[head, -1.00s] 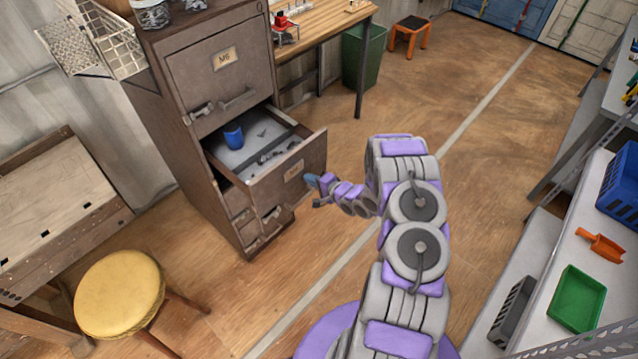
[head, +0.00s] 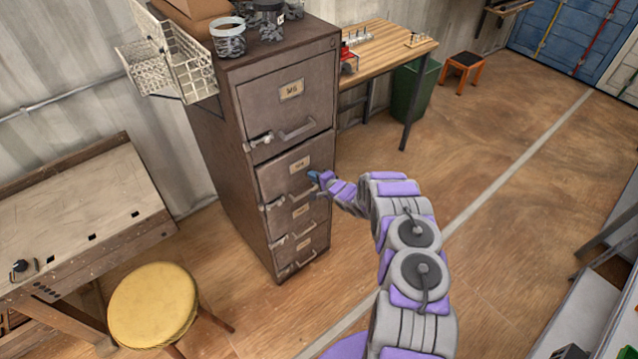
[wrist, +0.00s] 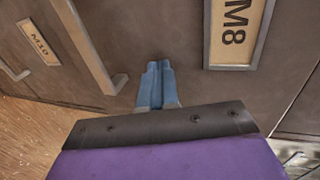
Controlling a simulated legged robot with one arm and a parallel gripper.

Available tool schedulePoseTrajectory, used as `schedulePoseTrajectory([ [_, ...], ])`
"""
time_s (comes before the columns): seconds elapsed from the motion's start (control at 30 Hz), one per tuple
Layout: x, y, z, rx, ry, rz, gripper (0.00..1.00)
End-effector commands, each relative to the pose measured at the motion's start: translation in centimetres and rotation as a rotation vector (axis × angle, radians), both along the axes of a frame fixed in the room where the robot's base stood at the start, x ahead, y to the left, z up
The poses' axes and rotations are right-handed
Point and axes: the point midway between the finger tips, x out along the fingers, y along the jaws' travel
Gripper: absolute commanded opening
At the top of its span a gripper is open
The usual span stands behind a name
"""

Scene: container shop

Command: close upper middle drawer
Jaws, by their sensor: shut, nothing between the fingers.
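The upper middle drawer (head: 275,178) is the second front from the top of a tall brown metal cabinet (head: 225,150). Its front looks flush or nearly flush with the cabinet; a small gap cannot be ruled out. In the wrist view its front bears a label plate reading M8 (wrist: 238,32) and a bar handle (wrist: 88,48). My gripper (head: 314,177) is shut and empty, at the right part of this front. In the wrist view its blue fingertips (wrist: 156,86) point at the front between handle and label, touching or very close. The drawer's inside is hidden.
The M6 drawer (head: 285,95) above looks shut, as do the lower drawers. Jars (head: 228,40) stand on the cabinet top. A yellow stool (head: 152,303) and a wooden bench (head: 75,215) are at left. A wood table (head: 385,50) stands behind.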

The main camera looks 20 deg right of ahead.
Motion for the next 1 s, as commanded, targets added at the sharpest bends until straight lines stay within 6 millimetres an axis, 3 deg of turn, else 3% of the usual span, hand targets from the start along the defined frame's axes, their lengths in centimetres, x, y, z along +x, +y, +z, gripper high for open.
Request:
schedulePoseTrajectory([
  [0.3, 1.5, 0.5, 0.1, -0.001, -0.003, 0.0, 0.0],
  [0.67, 1.8, 0.8, 0.2, -0.003, -0.005, 0.003, 0.0],
  [0.87, 1.5, 1.0, 0.3, -0.002, -0.005, 0.004, 0.0],
  [1.0, 0.2, 1.1, 0.2, 0.001, 0.001, 0.005, 0.0],
])
